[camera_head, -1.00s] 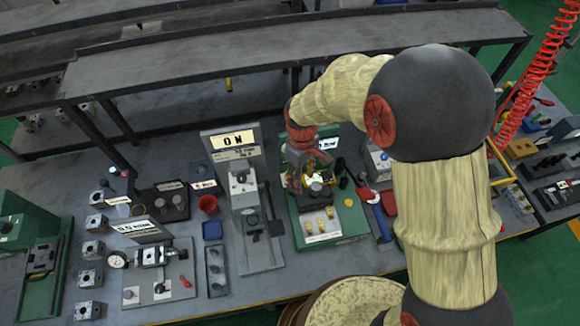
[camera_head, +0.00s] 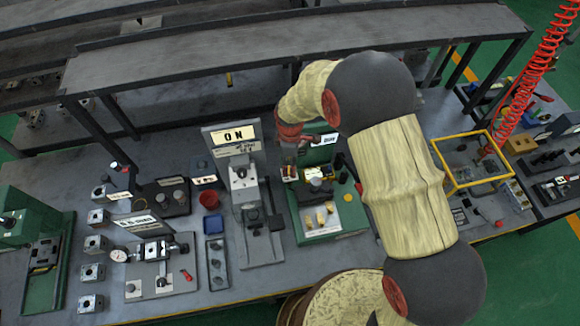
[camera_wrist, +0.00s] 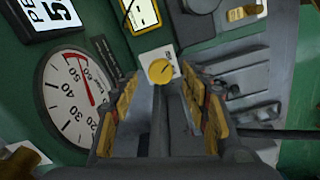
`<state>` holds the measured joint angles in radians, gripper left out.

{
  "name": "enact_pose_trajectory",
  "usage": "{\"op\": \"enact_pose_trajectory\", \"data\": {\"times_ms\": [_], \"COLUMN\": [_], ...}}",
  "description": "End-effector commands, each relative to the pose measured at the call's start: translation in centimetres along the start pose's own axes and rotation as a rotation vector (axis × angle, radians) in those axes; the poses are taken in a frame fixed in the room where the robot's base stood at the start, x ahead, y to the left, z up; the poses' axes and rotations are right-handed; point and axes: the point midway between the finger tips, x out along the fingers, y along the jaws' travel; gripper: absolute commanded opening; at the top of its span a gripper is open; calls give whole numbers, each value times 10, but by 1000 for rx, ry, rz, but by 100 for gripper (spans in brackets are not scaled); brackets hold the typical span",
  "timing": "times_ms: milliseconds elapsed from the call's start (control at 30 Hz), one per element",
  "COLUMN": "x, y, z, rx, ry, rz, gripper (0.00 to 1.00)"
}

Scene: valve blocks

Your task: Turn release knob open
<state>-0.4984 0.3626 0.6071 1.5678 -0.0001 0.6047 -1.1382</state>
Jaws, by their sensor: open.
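In the wrist view, a small round yellow knob (camera_wrist: 160,71) with a dark line across its face shows just beyond and between my fingertips. It may be the release knob; no readable label names it. My gripper (camera_wrist: 163,103) is open, its orange-yellow padded fingers apart with nothing held. A grey bar runs from below the knob down between the fingers. In the head view, my gripper (camera_head: 289,168) hangs over the left back of the green fixture (camera_head: 336,232), beside a block with a dark round top (camera_head: 315,184). Contact cannot be told.
A white dial gauge (camera_wrist: 75,97) with a red needle lies left of my fingers in the wrist view. A yellow-framed bin (camera_head: 440,172) stands right. A long shelf (camera_head: 300,50) runs behind.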

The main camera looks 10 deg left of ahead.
Motion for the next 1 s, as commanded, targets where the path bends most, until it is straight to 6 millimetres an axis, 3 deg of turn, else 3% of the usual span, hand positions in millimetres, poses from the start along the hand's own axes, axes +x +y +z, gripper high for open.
{"op": "enact_pose_trajectory", "data": {"times_ms": [200,567,1000], "x": [25,31,30], "y": [0,0,0], "z": [0,0,0], "rx": [1,1,1], "ry": [0,0,0], "rz": [-1,1,1], "gripper": [46,46,22]}}
